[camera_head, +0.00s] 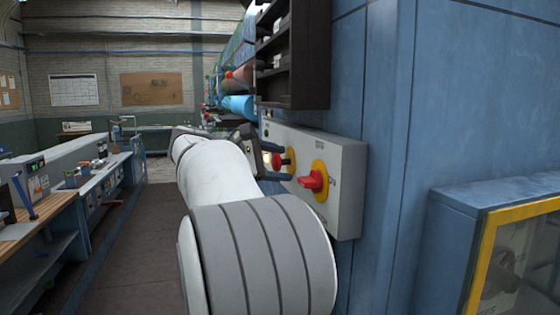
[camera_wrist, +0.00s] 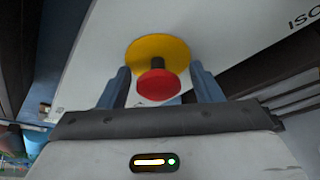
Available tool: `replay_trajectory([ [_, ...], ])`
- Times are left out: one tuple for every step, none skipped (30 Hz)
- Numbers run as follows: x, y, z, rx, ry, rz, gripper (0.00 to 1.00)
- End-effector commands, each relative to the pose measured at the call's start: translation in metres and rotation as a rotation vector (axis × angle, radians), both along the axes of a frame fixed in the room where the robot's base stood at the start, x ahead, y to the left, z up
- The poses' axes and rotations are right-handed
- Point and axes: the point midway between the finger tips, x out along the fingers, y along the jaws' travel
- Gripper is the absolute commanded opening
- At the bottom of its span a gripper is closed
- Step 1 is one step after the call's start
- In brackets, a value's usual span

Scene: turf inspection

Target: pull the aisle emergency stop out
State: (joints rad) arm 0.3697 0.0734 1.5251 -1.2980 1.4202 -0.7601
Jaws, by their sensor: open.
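The emergency stop is a red mushroom button (camera_wrist: 158,84) on a dark stem in front of a round yellow plate (camera_wrist: 160,51). It sits on a pale grey control box (camera_head: 345,190) fixed to the blue wall. In the head view the button (camera_head: 277,161) shows partly behind my gripper (camera_head: 284,163). In the wrist view the two blue-grey fingers of my gripper (camera_wrist: 161,88) stand open, one on each side of the red head, with gaps visible on both sides.
A red rotary handle (camera_head: 312,182) on a yellow plate is close right of the button on the same box. A dark shelf unit (camera_head: 298,55) hangs above. A yellow-framed blue cabinet (camera_head: 490,245) stands at right. The aisle floor (camera_head: 125,235) is clear beside a workbench (camera_head: 60,200).

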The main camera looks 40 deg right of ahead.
Motion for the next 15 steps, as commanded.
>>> replay_trajectory([
  [0.0001,-0.0001,-0.0002,0.000,0.000,0.000,0.59],
  [0.0002,0.0000,-0.0003,0.000,0.000,0.000,0.59],
  [0.0002,0.0001,-0.0002,0.000,0.000,0.000,0.59],
  [0.0003,0.0002,-0.0003,0.001,0.000,0.001,0.59],
  [0.0003,0.0002,-0.0003,0.001,0.000,0.001,0.58],
  [0.0003,0.0003,-0.0003,0.001,0.000,0.001,0.55],
  [0.0004,0.0004,-0.0002,0.001,0.000,0.001,0.52],
  [0.0004,0.0004,-0.0002,0.001,0.000,0.001,0.50],
  [0.0005,0.0005,-0.0002,0.000,0.000,0.001,0.47],
  [0.0005,0.0006,-0.0002,0.000,0.000,0.001,0.44],
  [0.0005,0.0006,-0.0002,0.000,0.000,0.001,0.42],
  [0.0005,0.0006,-0.0002,0.000,0.000,0.001,0.38],
  [0.0006,0.0007,-0.0002,0.000,0.000,0.001,0.36],
  [0.0006,0.0007,-0.0002,0.001,0.000,0.001,0.33],
  [0.0006,0.0007,-0.0004,0.001,0.000,0.001,0.30],
])
